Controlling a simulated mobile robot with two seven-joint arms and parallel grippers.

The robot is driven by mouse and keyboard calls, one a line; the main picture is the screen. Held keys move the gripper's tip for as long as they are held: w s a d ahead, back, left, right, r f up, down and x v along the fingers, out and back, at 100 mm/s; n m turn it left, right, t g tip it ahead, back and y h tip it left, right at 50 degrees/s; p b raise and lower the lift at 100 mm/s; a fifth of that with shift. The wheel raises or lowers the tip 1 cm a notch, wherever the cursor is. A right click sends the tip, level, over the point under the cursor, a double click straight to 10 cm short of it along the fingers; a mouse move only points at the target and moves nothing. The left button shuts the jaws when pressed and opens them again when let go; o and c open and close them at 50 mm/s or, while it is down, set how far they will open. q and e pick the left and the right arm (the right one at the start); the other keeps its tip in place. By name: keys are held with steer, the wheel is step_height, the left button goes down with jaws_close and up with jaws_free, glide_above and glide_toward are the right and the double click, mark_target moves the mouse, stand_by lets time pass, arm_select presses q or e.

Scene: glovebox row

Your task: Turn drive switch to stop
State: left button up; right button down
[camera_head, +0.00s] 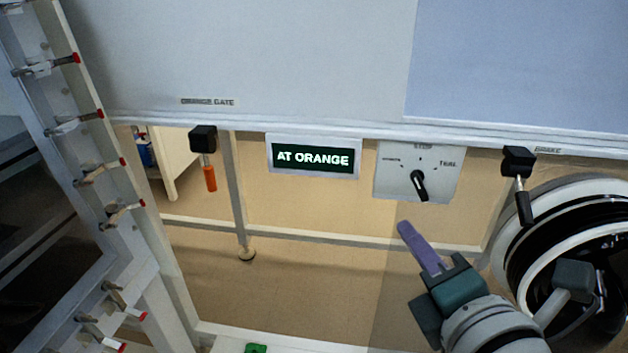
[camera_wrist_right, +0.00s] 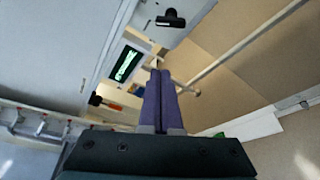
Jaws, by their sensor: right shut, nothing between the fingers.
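The drive switch (camera_head: 418,184) is a black knob on a light grey plate with small labels around it; STOP is at the top and TEAL at the right. The knob is tilted, its upper end leaning left of STOP; I cannot tell its exact setting. It also shows at the top of the right wrist view (camera_wrist_right: 171,19). My right gripper (camera_head: 404,226) has purple fingers, shut and empty, below the switch plate and apart from the knob in the picture. The closed fingertips also show in the right wrist view (camera_wrist_right: 160,72). My left gripper is not in view.
A display (camera_head: 313,158) left of the switch reads AT ORANGE. An orange-handled lever (camera_head: 209,177) hangs under the ORANGE GATE label. A black brake lever (camera_head: 521,188) hangs right of the switch, near a large round black-and-white port (camera_head: 538,235). A rack with red-tipped pegs (camera_head: 101,170) stands left.

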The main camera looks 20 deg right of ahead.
mark_target(420, 187)
steer(key=w+d, duration=0.1)
steer(key=w, duration=0.1)
steer(key=w+d, duration=0.2)
steer(key=w, duration=0.1)
steer(key=w+d, duration=0.2)
steer(key=shift+w+d+r, duration=0.15)
steer(key=shift+w+d, duration=0.05)
steer(key=shift+w, duration=0.15)
stand_by(0.4)
steer(key=shift+s+d+t+b, duration=0.2)
steer(key=shift+t+b, duration=0.1)
steer(key=shift+b, duration=0.2)
